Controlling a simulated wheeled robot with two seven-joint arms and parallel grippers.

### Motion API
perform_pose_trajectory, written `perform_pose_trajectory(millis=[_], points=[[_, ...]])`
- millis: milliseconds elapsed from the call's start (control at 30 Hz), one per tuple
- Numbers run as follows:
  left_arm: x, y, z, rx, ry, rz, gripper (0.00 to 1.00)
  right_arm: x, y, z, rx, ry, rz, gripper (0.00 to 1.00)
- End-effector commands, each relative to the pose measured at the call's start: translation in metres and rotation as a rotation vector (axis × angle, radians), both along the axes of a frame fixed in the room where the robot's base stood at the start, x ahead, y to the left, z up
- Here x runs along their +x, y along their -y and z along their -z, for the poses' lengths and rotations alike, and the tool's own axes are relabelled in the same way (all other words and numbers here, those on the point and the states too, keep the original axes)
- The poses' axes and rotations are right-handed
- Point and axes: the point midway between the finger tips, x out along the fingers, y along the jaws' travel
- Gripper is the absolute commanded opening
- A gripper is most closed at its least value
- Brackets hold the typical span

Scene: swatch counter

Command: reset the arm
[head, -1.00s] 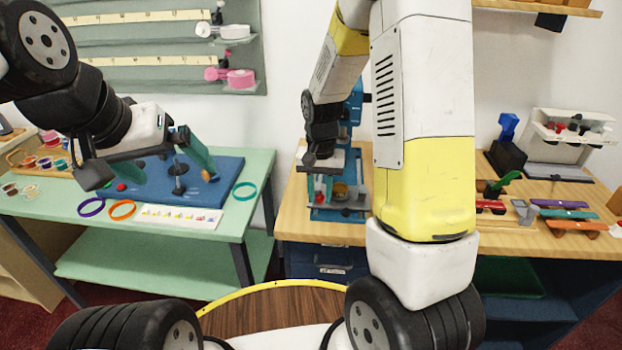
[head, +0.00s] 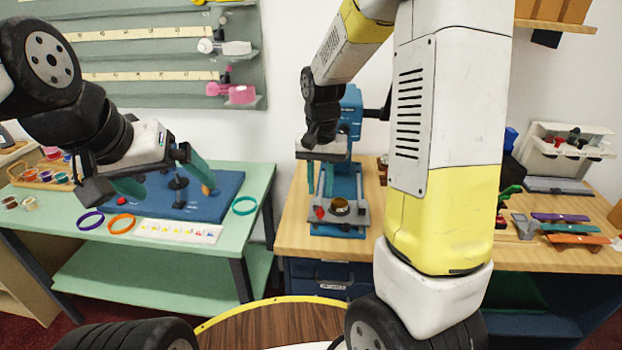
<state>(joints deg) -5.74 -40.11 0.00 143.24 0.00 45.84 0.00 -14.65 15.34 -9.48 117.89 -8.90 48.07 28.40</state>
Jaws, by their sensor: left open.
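My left gripper (head: 160,178) hangs over the blue mat (head: 215,207) on the green table at left. Its jaws are apart, with teal fingertips, and nothing shows between them. My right arm comes down from the top right. My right gripper (head: 317,182) is in front of the blue press-like machine (head: 350,120), above its base. The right fingers look thin and close together, so I cannot tell whether they are open or shut. No held object shows there.
On the green table (head: 262,185) lie a purple ring (head: 91,221), an orange ring (head: 121,224), a teal ring (head: 244,206) and a white printed strip (head: 180,231). The wooden counter (head: 300,228) holds a dark round piece (head: 340,206) on the machine and colored tools at right.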

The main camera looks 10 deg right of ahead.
Motion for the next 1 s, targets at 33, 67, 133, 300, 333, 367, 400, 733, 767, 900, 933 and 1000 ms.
perform_pose_trajectory(millis=[33,67,133,300,333,367,400,733,767,900,933,1000], points=[[0.0,0.0,0.0,0.0,0.0,0.0,1.0,0.0,0.0,0.0,0.0,0.0,0.0,0.28],[0.0,0.0,0.0,0.0,0.0,0.0,1.0,0.0,0.0,0.0,0.0,0.0,0.0,0.28],[0.0,0.0,0.0,0.0,0.0,0.0,1.0,0.0,0.0,0.0,0.0,0.0,0.0,0.28],[0.0,0.0,0.0,0.0,0.0,0.0,1.0,-0.005,0.001,-0.012,0.016,0.025,-0.01,0.28],[0.0,0.0,0.0,0.0,0.0,0.0,1.0,-0.008,0.002,-0.018,0.024,0.037,-0.016,0.28],[0.0,0.0,0.0,0.0,0.0,0.0,1.0,-0.012,0.002,-0.026,0.034,0.051,-0.024,0.28],[0.0,0.0,0.0,0.0,0.0,0.0,1.0,-0.018,0.003,-0.037,0.046,0.075,-0.036,0.28],[0.0,0.0,0.0,0.0,0.0,0.0,1.0,-0.098,0.009,-0.124,0.126,0.34,-0.197,0.28],[0.0,0.0,0.0,0.0,0.0,0.0,1.0,-0.106,0.009,-0.13,0.128,0.366,-0.211,0.28],[0.0,0.0,0.0,0.0,0.0,0.0,1.0,-0.139,0.01,-0.147,0.122,0.469,-0.275,0.28],[0.0,0.0,0.0,0.0,0.0,0.0,1.0,-0.144,0.01,-0.149,0.119,0.487,-0.287,0.28],[0.0,0.0,0.0,0.0,0.0,0.0,1.0,-0.155,0.009,-0.153,0.113,0.523,-0.309,0.28]])
